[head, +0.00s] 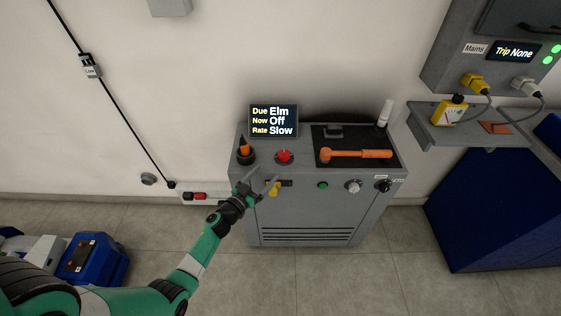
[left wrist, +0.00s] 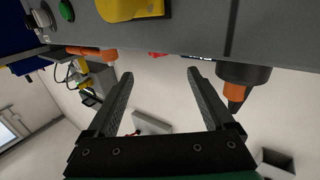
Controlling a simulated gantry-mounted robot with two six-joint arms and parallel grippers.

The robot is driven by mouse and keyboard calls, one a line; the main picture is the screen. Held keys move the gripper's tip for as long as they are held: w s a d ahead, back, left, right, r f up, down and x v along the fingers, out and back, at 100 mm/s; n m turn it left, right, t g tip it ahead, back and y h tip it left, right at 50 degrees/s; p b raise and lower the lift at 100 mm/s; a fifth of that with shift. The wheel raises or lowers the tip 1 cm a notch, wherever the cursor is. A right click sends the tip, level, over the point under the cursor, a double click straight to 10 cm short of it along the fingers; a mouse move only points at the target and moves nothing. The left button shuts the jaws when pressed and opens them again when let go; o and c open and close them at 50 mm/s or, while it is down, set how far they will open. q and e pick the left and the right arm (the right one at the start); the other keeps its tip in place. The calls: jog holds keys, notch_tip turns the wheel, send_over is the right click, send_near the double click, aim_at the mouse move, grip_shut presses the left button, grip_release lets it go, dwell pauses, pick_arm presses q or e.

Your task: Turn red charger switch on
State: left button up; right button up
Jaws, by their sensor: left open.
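The charger is a grey cabinet (head: 300,220) against the wall. Its screen (head: 273,120) reads Due Elm, Now Off, Rate Slow. A red mushroom-shaped button (head: 284,156) sits on its top. A yellow switch handle (head: 273,188) is on the upper left of its front panel; it also shows large at the top edge of the left wrist view (left wrist: 130,8). My left gripper (head: 249,188) is just left of the yellow handle, apart from it. In the left wrist view its jaws (left wrist: 155,75) are open and empty. My right gripper is out of view.
On the cabinet top are an orange-tipped cone (head: 245,148), an orange hammer (head: 355,154) and a white cylinder (head: 385,113). A green button (head: 322,185) and knobs (head: 353,186) are right of the handle. A shelf (head: 450,135) stands to the right. The floor in front is clear.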

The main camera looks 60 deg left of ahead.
aim_at(281, 157)
pick_arm(q)
jog(key=b+x, duration=0.5)
jog(key=x, duration=0.5)
jog(key=shift+f, duration=0.15)
jog(key=shift+w+a, duration=0.1)
jog(key=shift+w, duration=0.15)
jog(key=shift+r, duration=0.2)
